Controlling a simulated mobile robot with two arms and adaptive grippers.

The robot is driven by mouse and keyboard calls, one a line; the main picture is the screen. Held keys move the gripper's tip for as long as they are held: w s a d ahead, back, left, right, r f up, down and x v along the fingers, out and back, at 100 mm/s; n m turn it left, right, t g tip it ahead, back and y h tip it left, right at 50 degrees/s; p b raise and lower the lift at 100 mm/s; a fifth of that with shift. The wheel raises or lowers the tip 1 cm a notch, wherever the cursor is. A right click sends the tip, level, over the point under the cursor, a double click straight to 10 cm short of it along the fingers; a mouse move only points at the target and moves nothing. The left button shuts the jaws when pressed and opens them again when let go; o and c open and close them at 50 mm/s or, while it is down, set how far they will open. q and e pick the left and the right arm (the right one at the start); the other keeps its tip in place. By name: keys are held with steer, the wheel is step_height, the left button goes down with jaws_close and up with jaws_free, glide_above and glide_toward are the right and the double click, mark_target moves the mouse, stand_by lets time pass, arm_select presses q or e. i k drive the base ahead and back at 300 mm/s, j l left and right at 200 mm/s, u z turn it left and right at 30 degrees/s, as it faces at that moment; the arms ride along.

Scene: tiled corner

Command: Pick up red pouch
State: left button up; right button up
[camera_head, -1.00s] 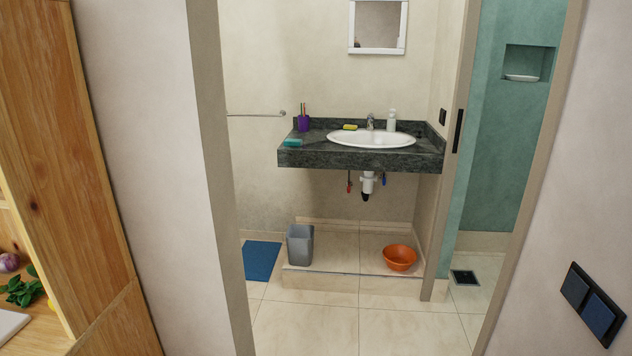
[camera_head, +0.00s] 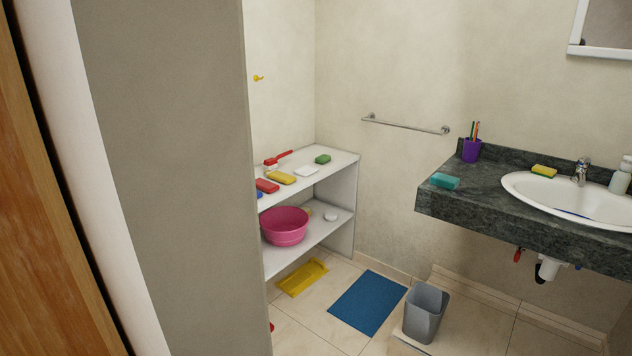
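A small flat red item (camera_head: 267,186) lies on the top board of the white shelf (camera_head: 340,166), partly cut off by the door frame. It may be the red pouch, but it is too small to be sure. A red brush (camera_head: 278,158) lies behind it. Another bit of red (camera_head: 271,326) shows low on the floor at the frame's edge, mostly hidden. Neither of my grippers is in view.
The grey door frame (camera_head: 170,150) stands close on the left. A pink basin (camera_head: 284,226) is on the lower shelf. A yellow dustpan (camera_head: 302,277), a blue mat (camera_head: 367,302) and a grey bin (camera_head: 426,312) occupy the floor. The dark sink counter (camera_head: 450,211) juts out at right.

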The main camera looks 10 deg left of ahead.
mark_target(262, 184)
steer(key=i+l+u, duration=0.45)
steer(key=l, duration=0.15)
steer(key=i+l+u, duration=0.2)
steer(key=l+u, duration=0.25)
steer(key=l, duration=0.2)
steer(key=i, duration=0.05)
